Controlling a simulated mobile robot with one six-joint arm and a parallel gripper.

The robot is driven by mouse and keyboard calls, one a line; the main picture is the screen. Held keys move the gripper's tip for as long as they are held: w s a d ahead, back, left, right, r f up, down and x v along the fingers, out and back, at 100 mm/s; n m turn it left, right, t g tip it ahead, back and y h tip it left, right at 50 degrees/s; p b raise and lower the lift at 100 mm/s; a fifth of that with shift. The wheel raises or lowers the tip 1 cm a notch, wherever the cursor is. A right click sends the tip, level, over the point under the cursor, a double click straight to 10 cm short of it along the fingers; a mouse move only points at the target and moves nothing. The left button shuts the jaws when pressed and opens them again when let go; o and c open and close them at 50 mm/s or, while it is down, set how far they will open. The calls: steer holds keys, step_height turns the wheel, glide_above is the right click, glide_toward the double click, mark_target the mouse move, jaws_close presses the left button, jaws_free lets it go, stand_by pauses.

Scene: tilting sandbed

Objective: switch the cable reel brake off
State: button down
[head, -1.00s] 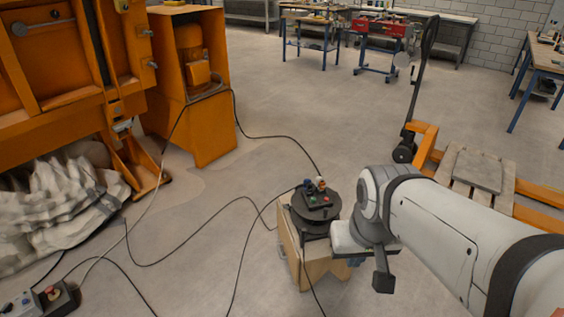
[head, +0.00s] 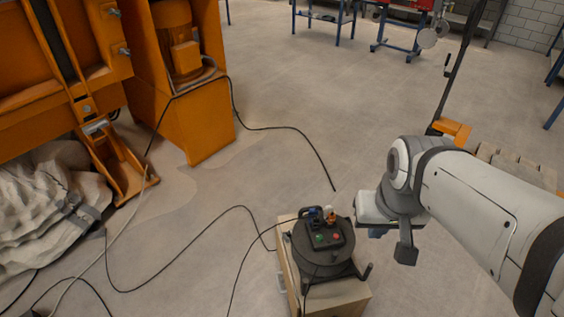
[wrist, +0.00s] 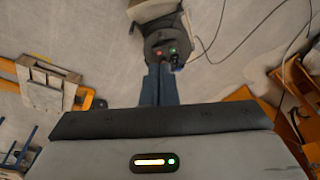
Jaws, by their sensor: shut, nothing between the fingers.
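The cable reel (head: 319,262) is a round black drum on a wooden box (head: 345,299) in the lower middle of the head view. On its top is a small dark control panel (head: 328,239) with a green and a red button, and a blue and an orange part behind them. I cannot tell which of these is the brake switch. The reel also shows at the top of the wrist view (wrist: 165,40). My gripper (wrist: 159,66) is shut and empty, its blue-grey fingers pointing at the panel. In the head view the fingers are mostly hidden behind my wrist.
Black cables (head: 240,207) run over the floor left of the reel. An orange machine (head: 188,100) stands at upper left beside a crumpled pale sheet (head: 45,200). A pallet truck (head: 455,130) with a pallet (head: 515,165) is at right. Open floor lies behind the reel.

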steer(key=shift+w+a, duration=0.2)
steer(key=shift+w, duration=0.15)
steer(key=shift+r, duration=0.1)
